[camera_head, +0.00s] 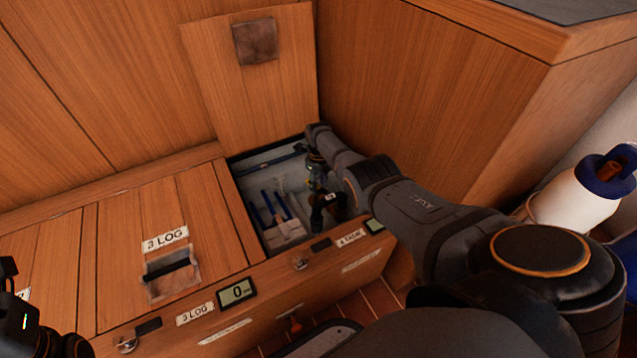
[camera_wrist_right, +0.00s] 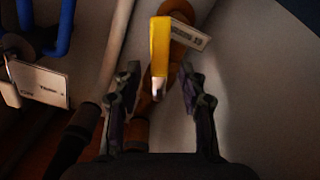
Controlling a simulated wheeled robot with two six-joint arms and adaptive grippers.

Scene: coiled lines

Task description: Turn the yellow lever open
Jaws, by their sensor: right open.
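The yellow lever (camera_wrist_right: 159,52) shows in the right wrist view, upright in the picture, on an orange-brown fitting (camera_wrist_right: 178,14) with a white tag (camera_wrist_right: 190,35) beside it. My right gripper (camera_wrist_right: 160,82) is open, its two fingers apart on either side of the lever's near end; I cannot tell whether either touches it. In the head view my right gripper (camera_head: 328,200) reaches down into the open compartment (camera_head: 262,160), and the lever is hidden there. Part of my left gripper (camera_head: 25,320) shows at the lower left edge, its jaws unclear.
Blue pipes (camera_head: 268,207) and a white box (camera_head: 286,232) lie inside the compartment. Its raised wooden lid (camera_head: 215,85) leans behind. A closed "3 LOG" lid (camera_head: 215,215) lies left. A white and blue container (camera_head: 575,195) stands far right.

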